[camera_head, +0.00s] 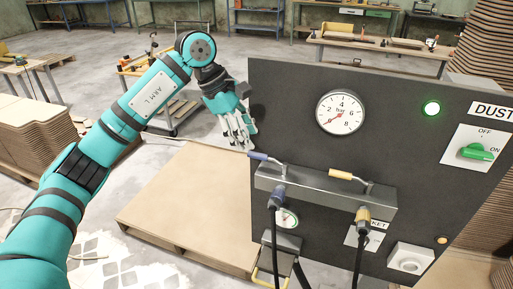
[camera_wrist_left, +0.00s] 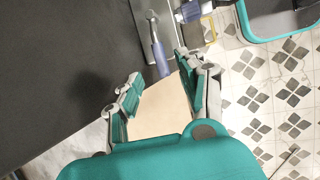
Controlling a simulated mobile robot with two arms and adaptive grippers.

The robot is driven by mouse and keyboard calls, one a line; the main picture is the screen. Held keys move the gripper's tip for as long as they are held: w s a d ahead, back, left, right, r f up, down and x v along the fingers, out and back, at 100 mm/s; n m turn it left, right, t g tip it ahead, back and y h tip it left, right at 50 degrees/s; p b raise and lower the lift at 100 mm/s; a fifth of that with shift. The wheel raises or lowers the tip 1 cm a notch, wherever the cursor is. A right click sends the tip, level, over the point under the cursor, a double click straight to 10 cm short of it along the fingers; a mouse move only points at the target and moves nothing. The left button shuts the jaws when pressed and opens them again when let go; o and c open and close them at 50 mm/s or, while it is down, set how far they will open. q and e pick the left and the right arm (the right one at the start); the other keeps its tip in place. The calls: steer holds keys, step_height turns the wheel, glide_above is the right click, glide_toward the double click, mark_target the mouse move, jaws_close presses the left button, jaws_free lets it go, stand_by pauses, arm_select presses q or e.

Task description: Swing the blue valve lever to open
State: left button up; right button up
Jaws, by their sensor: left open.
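The blue valve lever (camera_head: 264,157) sits on the left end of a grey manifold box (camera_head: 310,190) on the dark panel. Its handle points out to the left in the head view. In the left wrist view the blue handle (camera_wrist_left: 158,55) shows at the top, its end near the gap between the fingertips. My left gripper (camera_head: 246,143) is open and empty, just above and left of the handle. The fingers (camera_wrist_left: 160,72) are spread; I cannot tell whether one touches the handle. My right gripper is not in view.
A tan-handled lever (camera_head: 341,175) sits right of the blue one on the same box. Hoses with blue and yellow connectors hang below. The panel (camera_head: 290,90) carries a gauge (camera_head: 340,113) and a green switch (camera_head: 476,152). A low wooden pallet (camera_head: 180,205) lies left of the panel.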

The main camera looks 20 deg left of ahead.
mark_target(258, 153)
arm_select(q)
steer(key=x, duration=0.5)
steer(key=shift+w+d+f+p, duration=0.1)
steer(key=shift+f+p, duration=0.2)
steer(key=shift+f, duration=0.05)
jaws_close()
